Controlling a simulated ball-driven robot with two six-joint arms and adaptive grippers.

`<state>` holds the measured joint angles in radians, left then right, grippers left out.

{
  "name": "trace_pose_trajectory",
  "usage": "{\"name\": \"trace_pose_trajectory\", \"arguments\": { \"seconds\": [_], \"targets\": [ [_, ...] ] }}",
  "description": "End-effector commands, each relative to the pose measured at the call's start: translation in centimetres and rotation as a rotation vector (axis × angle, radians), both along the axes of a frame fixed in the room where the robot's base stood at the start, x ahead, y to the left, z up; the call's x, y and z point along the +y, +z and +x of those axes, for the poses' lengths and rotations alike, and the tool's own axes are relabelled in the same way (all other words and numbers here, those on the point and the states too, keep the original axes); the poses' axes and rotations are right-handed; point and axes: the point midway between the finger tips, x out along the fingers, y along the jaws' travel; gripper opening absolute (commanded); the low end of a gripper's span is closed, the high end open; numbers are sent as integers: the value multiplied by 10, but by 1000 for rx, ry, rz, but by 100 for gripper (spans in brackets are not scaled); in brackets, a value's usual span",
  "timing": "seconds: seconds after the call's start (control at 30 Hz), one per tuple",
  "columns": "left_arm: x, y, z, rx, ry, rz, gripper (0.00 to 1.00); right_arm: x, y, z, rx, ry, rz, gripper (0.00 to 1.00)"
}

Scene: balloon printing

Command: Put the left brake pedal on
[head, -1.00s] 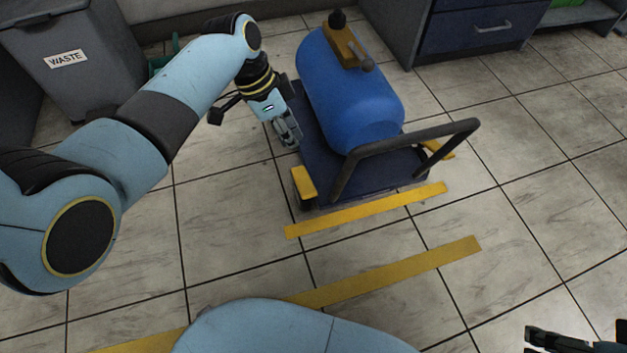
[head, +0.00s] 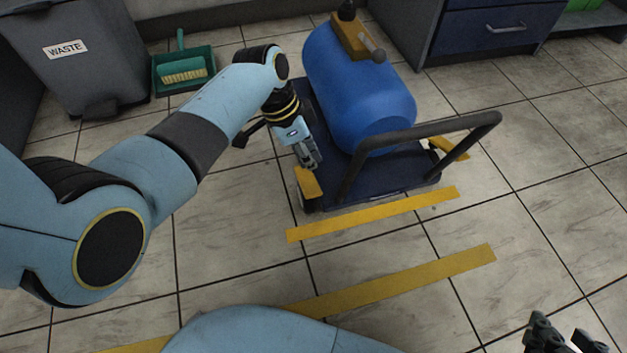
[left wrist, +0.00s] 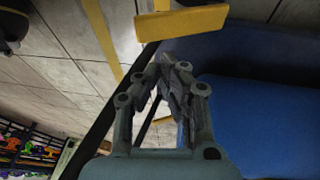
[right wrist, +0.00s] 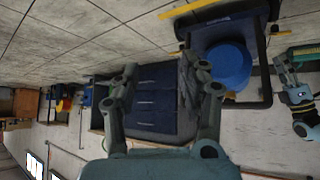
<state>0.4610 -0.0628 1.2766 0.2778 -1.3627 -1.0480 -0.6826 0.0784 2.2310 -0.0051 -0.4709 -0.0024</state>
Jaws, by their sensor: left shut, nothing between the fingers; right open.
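The cart (head: 395,180) carries a blue tank and has yellow pedals at its handle end. The left brake pedal (head: 308,182) sits at the near left corner, above a wheel. It also shows in the left wrist view (left wrist: 182,22). The right pedal (head: 450,148) is at the other corner. My left gripper (head: 312,163) is shut and empty, pointing down at the cart's left edge, just behind the left pedal. I cannot tell whether it touches the pedal, or whether the pedal is pressed. My right gripper (head: 562,338) is open and empty, far from the cart at lower right.
The blue tank (head: 355,90) lies on the cart; the dark handle (head: 425,132) arches over its near end. Yellow floor strips (head: 375,214) lie in front. A waste bin (head: 75,60) and dustpan (head: 183,75) stand left, a drawer cabinet (head: 490,30) behind right. Floor at right is clear.

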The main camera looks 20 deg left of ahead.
Motion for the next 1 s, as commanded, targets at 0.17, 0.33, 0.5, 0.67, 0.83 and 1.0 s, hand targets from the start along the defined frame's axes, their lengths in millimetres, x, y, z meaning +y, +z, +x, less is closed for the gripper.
{"name": "trace_pose_trajectory", "arguments": {
  "seconds": [0.17,0.33,0.5,0.67,0.83,1.0],
  "targets": [
    [-6,-20,-2,5,-1,-1,0,1,-16,-7,-110,8,4,44],
    [-10,-35,-8,5,0,-1,0,4,-21,-15,-224,19,7,44],
    [-12,-43,-11,2,0,0,0,7,1,8,-379,34,11,44],
    [-14,-48,-13,1,1,-1,0,9,18,21,-480,46,12,44],
    [-14,-49,-14,1,0,-1,0,10,27,27,-527,51,13,44],
    [-14,-49,-14,0,0,0,0,10,28,28,-533,52,12,44]
  ]
}}
